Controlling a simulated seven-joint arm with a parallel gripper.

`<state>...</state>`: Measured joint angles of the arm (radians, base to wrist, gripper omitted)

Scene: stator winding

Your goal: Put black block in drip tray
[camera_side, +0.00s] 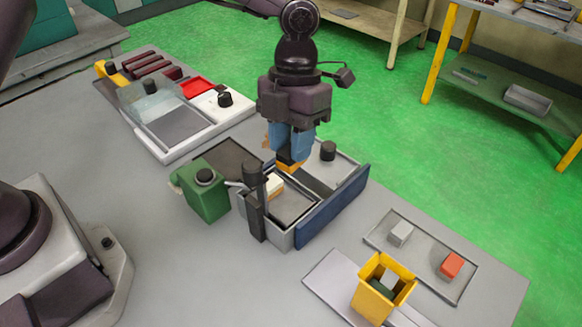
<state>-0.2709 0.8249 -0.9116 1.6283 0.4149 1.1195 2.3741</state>
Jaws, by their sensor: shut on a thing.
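My gripper (289,160) hangs above the middle of the table, pointing down, with blue fingers. It is shut on a small dark piece that looks like the black block (285,154), partly hidden by the fingers and an orange-yellow tip. Below it is a grey-walled open tray with a dark floor (291,206), which looks like the drip tray. A cream-white block (273,187) sits at that tray's back left. The gripper appears to be over the tray's back edge; its exact height is hard to tell.
A dark post (254,205) and a green container (208,190) stand left of the tray. A blue wall (333,207) bounds its right. A yellow bin (382,288) and a shallow tray with grey and red blocks (428,252) are front right.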

